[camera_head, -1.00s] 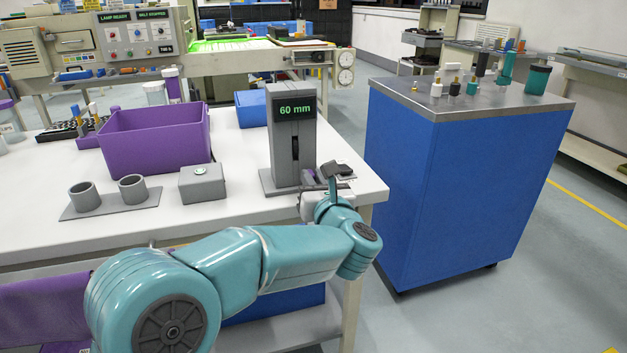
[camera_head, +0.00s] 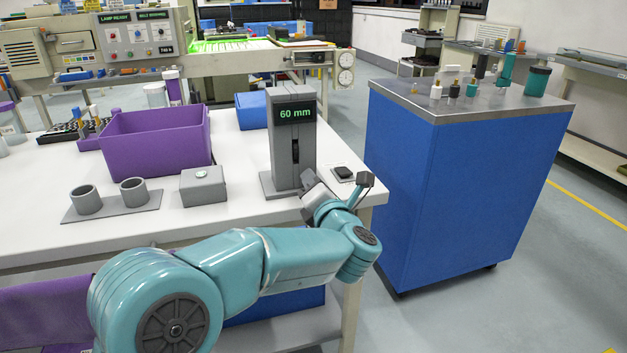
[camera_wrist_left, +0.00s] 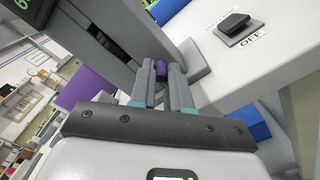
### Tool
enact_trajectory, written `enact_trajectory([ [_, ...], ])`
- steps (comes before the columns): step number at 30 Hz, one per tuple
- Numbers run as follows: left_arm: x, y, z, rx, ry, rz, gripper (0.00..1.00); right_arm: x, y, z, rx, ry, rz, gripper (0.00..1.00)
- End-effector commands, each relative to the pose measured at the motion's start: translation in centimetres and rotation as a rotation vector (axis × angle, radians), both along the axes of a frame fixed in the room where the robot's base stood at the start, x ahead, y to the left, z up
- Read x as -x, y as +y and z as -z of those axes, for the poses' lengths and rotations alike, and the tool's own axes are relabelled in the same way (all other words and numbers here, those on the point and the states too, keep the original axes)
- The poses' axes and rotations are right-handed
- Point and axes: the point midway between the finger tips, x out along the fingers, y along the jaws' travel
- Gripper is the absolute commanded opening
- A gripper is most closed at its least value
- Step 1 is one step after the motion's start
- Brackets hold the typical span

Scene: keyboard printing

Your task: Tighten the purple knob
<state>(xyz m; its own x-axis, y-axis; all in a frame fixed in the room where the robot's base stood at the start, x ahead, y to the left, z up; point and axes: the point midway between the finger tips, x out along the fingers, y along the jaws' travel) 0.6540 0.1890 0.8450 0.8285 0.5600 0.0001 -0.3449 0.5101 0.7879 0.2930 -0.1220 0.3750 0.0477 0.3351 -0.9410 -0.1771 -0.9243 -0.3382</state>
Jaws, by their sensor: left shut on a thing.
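The purple knob (camera_wrist_left: 160,68) shows in the left wrist view, low at the side of a grey device (camera_wrist_left: 100,40). In the head view, this device (camera_head: 284,150) stands upright near the table's right front corner, and its display reads "60 mm". My left gripper (camera_wrist_left: 161,73) is shut on the knob, with one finger on each side of it. In the head view, my left gripper (camera_head: 311,185) is at the device's lower right, its wrist rolled to the right. The knob is hidden there. My right gripper is in neither view.
A black switch (camera_head: 343,172), marked "OFF" in the wrist view, sits beside the gripper. A grey box with a button (camera_head: 203,187), a holder with two cups (camera_head: 110,203) and a purple bin (camera_head: 155,145) stand to the left. A blue cabinet (camera_head: 440,200) stands right.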

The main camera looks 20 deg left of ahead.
Motion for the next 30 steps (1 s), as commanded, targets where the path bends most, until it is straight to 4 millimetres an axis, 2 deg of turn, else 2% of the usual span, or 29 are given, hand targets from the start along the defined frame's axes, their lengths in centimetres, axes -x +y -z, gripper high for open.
enact_trajectory([
  [30, 0.1, -0.1, -0.1, -0.799, 0.546, 0.004, 0.00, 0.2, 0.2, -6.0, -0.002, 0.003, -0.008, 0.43],
])
